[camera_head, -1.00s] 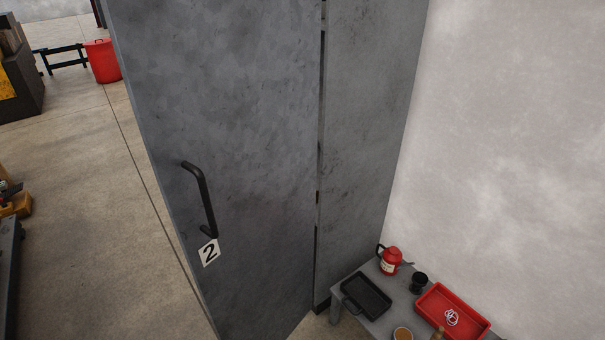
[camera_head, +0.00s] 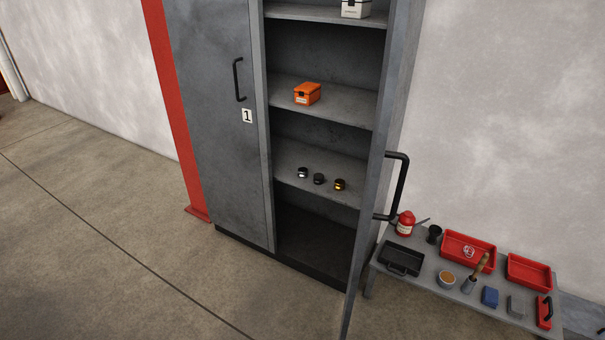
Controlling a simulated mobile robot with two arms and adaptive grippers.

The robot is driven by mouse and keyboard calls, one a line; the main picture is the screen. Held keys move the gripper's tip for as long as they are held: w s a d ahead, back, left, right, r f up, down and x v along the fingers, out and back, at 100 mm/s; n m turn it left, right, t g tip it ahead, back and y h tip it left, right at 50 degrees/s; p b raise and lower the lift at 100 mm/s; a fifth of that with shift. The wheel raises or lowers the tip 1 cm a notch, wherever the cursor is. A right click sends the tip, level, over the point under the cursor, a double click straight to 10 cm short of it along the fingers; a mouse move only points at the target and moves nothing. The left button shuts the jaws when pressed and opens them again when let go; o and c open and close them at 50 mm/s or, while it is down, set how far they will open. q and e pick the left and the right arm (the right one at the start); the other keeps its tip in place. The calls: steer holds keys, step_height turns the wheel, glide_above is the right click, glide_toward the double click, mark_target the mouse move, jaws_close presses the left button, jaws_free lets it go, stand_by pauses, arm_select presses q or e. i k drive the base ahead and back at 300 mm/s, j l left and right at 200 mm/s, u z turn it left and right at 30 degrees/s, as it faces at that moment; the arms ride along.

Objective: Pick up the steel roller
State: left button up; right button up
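The cabinet's right side stands open. Three small dark rollers sit apart in a row on its lower shelf (camera_head: 325,187). The left roller (camera_head: 303,172) has a bright silver-white part and looks like the steel one. The middle roller (camera_head: 319,179) is all dark. The right roller (camera_head: 340,184) has a brass-yellow part. All three are small in view, so fine detail is hard to tell. Neither of my grippers is in view.
The open door (camera_head: 394,130) with its black handle (camera_head: 399,185) stands out at the right. Closed door 1 (camera_head: 215,110) is at left. An orange box (camera_head: 307,93) sits one shelf up. A low bench (camera_head: 425,276) holds trays and tools. The floor in front is clear.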

mark_target(302, 171)
steer(key=j+z, duration=0.1)
steer(key=z, duration=0.6)
steer(key=i+j+z, duration=0.3)
steer(key=j+z, duration=0.35)
steer(key=i+j+z, duration=0.1)
steer(key=j+z, duration=0.2)
steer(key=j, duration=0.25)
steer(key=j+z, duration=0.3)
steer(key=j, duration=0.2)
steer(key=i, duration=0.05)
